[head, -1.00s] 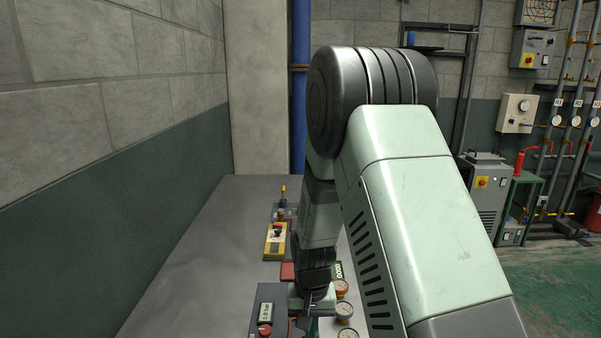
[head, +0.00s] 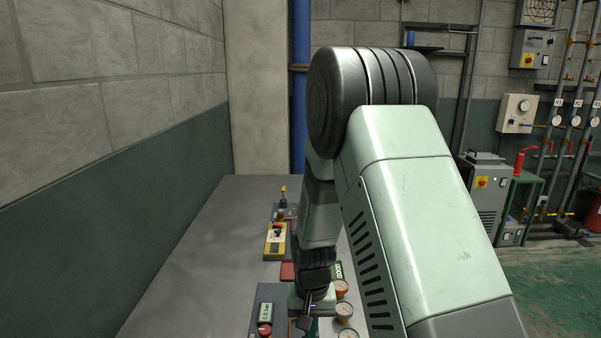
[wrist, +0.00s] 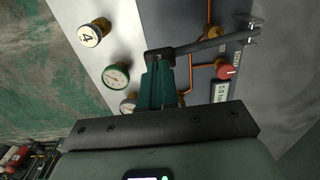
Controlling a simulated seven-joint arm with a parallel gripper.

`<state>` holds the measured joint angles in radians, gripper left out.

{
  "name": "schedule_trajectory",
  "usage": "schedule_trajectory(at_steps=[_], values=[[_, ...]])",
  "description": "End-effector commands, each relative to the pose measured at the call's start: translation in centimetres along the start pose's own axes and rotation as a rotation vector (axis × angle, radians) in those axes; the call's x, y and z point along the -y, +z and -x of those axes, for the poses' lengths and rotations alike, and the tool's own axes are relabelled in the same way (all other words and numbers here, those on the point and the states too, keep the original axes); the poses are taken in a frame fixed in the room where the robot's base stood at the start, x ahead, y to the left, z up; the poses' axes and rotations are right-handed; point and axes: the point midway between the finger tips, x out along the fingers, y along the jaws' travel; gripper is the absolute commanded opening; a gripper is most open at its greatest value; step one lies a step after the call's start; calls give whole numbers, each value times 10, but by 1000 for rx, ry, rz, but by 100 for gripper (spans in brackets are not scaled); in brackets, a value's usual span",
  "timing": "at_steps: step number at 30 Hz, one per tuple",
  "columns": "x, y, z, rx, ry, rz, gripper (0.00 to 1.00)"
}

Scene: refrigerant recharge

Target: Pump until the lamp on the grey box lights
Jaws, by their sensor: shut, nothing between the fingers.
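A dark grey lever (wrist: 215,40) with a forked end shows in the wrist view. It runs right from a black block by the tips of my gripper (wrist: 160,85). My gripper is shut and points down at the bench; I cannot tell whether it touches the lever. A grey panel (wrist: 190,18) beneath carries orange pipe, a red knob (wrist: 226,71) and a small display (wrist: 220,92) that seems to read 0.0 bar. This panel also shows in the head view (head: 262,293). I cannot make out a lit lamp on it.
The bench's left side (head: 205,260) is clear. My arm hides much of its right side.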

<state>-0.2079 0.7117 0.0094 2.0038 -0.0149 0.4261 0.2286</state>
Motion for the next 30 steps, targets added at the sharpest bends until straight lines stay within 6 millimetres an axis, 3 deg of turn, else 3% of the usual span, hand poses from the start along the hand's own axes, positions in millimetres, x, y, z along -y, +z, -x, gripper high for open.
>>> schedule_trajectory(at_steps=[30], values=[[0, 0, -47, 1, 0, 1, 0]])
